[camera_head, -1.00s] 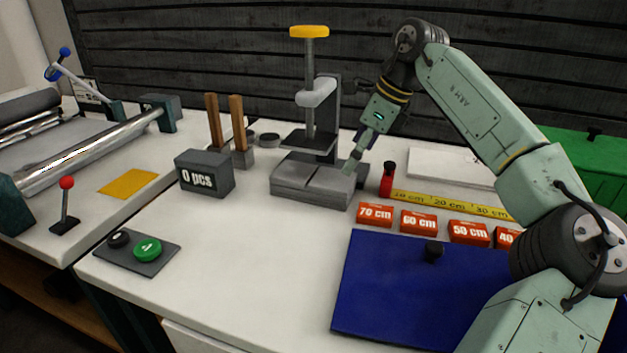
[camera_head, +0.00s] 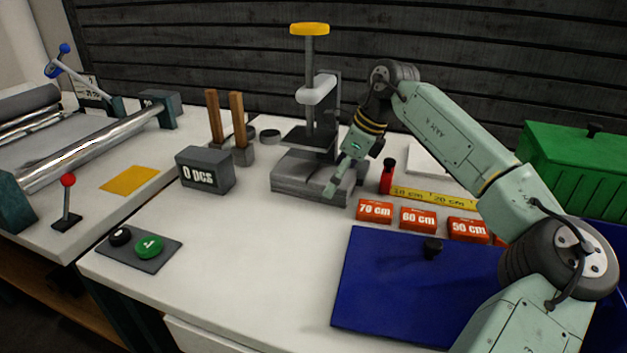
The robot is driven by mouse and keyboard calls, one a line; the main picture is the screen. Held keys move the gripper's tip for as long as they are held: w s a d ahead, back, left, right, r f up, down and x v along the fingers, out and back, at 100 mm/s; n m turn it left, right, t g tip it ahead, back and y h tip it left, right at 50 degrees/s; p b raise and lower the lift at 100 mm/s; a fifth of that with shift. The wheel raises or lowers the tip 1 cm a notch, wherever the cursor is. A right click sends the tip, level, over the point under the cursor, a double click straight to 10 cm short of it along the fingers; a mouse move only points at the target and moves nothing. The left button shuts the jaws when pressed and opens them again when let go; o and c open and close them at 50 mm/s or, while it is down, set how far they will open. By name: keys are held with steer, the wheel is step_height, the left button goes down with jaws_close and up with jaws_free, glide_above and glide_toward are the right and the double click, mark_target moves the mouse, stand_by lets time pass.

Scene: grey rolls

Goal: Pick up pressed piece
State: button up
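A small grey press (camera_head: 315,95) with a yellow-topped screw stands at the back middle of the white table. Its stepped grey base (camera_head: 292,182) lies below a dark plate. My gripper (camera_head: 332,188) points down and left at the front right part of the press base, in front of or over it. The fingers are small and seen from the side, so I cannot tell whether they are open or hold anything. I cannot make out a pressed piece; it may be hidden by the gripper or be too small to see.
A grey "0 pcs" box (camera_head: 205,172) and two wooden-handled tools (camera_head: 238,125) stand left of the press. A blue panel (camera_head: 390,290) covers the front right. The front middle is clear.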

steer(key=c, duration=1.2)
steer(key=shift+o, duration=0.2)
steer(key=shift+r, duration=0.15)
